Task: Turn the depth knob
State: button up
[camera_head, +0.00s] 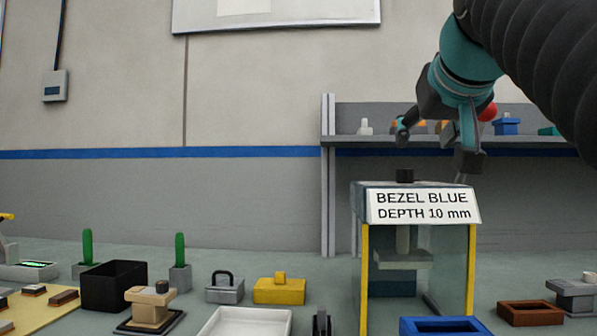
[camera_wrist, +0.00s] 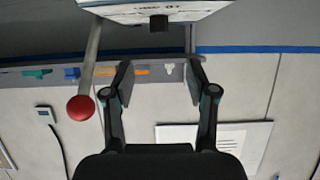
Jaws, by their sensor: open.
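A press-like station with yellow front posts (camera_head: 471,270) stands right of centre in the head view. Its sign (camera_head: 423,206) reads "BEZEL BLUE DEPTH 10 mm". A small black knob (camera_head: 404,175), seemingly the depth knob, stands on its top. The knob also shows in the wrist view (camera_wrist: 158,23), beyond and between the fingertips. My gripper (camera_head: 436,146) is open and empty, above the station's top and apart from the knob. In the wrist view my gripper (camera_wrist: 159,80) has its fingers spread wide. A lever with a red ball (camera_wrist: 80,107) is beside the left finger.
The red ball (camera_head: 488,112) is partly hidden behind my gripper in the head view. A shelf (camera_head: 350,139) with small coloured parts runs behind. A white tray (camera_head: 245,323), a yellow block (camera_head: 279,291), a blue tray (camera_head: 445,326) and a brown tray (camera_head: 530,313) occupy the table.

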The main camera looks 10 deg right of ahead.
aim_at(404, 170)
jog(key=x, duration=1.3)
jog(key=shift+w+f, duration=0.15)
jog(key=shift+f, duration=0.05)
grip_shut()
